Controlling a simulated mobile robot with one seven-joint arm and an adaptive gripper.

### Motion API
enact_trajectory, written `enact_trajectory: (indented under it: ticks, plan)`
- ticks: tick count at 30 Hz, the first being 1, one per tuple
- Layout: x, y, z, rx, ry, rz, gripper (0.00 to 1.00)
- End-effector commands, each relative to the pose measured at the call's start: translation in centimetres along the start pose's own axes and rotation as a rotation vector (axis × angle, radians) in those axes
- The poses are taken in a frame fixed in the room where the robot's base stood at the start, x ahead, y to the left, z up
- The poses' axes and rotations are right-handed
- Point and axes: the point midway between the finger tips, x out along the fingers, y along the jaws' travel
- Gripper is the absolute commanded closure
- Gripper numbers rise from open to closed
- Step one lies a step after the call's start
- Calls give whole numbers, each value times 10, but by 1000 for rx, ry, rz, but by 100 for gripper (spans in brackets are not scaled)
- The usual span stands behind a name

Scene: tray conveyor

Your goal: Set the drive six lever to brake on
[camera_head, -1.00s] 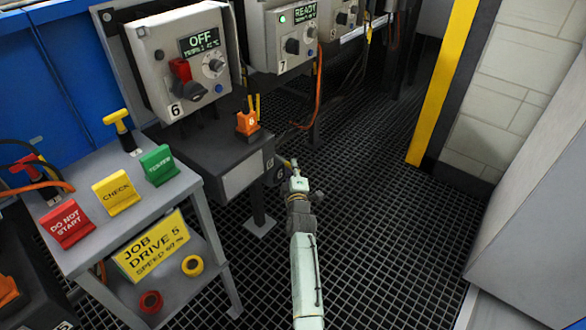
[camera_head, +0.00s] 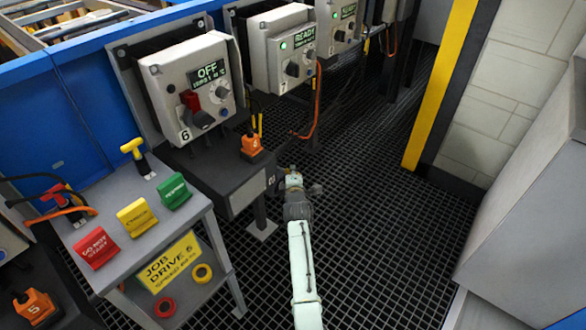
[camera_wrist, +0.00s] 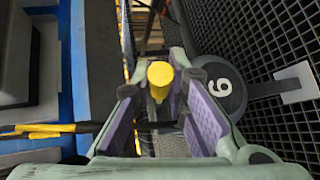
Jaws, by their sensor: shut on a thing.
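In the wrist view a lever with a round yellow end (camera_wrist: 159,76) stands between the purple-padded fingers of my gripper (camera_wrist: 161,86), which is shut on it. A dark round disc (camera_wrist: 222,88) with a pale numeral, reading 6 or 9, lies just right of the right finger. In the head view my gripper (camera_head: 293,176) is at the right end of the dark drive six housing (camera_head: 225,170); the lever is not clearly visible there. The drive six control box (camera_head: 190,85) above shows OFF, with a red handle (camera_head: 190,100) on its front.
An orange block (camera_head: 252,145) sits on the drive six housing. A grey cart (camera_head: 130,245) with red, yellow and green signs stands at the left. The drive seven box (camera_head: 278,50) shows READY. Open dark grating (camera_head: 375,200) lies to the right.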

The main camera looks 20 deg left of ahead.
Motion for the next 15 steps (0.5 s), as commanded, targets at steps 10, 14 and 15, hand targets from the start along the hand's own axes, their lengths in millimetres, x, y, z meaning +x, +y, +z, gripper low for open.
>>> enact_trajectory:
  ticks: [10, 14, 15]
  plan:
    - [-2, 17, -2, -89, -23, -76, 100]
    - [-2, 17, -2, -98, -25, -84, 100]
    - [-1, 17, -2, -99, -26, -85, 100]
